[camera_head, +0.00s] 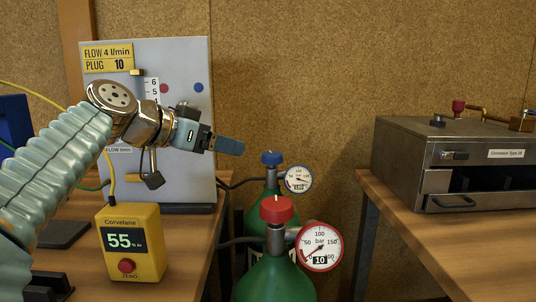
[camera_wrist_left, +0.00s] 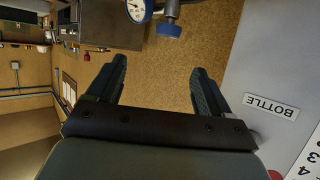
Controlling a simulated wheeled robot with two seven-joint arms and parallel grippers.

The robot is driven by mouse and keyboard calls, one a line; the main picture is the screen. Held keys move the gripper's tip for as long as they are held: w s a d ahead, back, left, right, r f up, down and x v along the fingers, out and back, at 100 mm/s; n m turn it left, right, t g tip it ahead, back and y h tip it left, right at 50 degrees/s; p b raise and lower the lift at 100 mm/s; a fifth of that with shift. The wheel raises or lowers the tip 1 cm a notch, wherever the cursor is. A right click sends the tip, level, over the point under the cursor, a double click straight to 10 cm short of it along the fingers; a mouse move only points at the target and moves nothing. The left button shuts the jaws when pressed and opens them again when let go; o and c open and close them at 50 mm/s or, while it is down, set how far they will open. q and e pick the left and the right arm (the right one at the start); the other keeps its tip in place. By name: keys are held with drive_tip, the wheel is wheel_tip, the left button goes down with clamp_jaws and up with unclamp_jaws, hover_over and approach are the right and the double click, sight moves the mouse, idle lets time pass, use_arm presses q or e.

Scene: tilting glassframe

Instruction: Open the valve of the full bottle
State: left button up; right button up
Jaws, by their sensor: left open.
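Two green gas bottles stand in the gap between the benches. The front bottle (camera_head: 275,281) has a red valve knob (camera_head: 277,209) and a red-rimmed gauge (camera_head: 319,246), its needle low near zero. The rear bottle (camera_head: 262,208) has a blue valve knob (camera_head: 271,158) and a blue-rimmed gauge (camera_head: 298,179), its needle seeming to point right, toward the high end. My left gripper (camera_head: 230,146) is open and empty, left of and slightly above the blue knob, apart from it. In the wrist view, the blue knob (camera_wrist_left: 169,29) shows beyond the open fingers (camera_wrist_left: 160,78).
A grey panel (camera_head: 187,60) stands on the left bench behind my arm. A yellow meter (camera_head: 132,268) reading 55 is at that bench's front. A metal oven-like box (camera_head: 410,160) sits on the right bench. Hoses run to the bottles from the left.

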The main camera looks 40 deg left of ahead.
use_arm(q)
drive_tip(key=shift+s, duration=0.1)
drive_tip(key=v, duration=1.3)
drive_tip(key=shift+s, duration=0.35)
drive_tip(key=shift+r, duration=0.15)
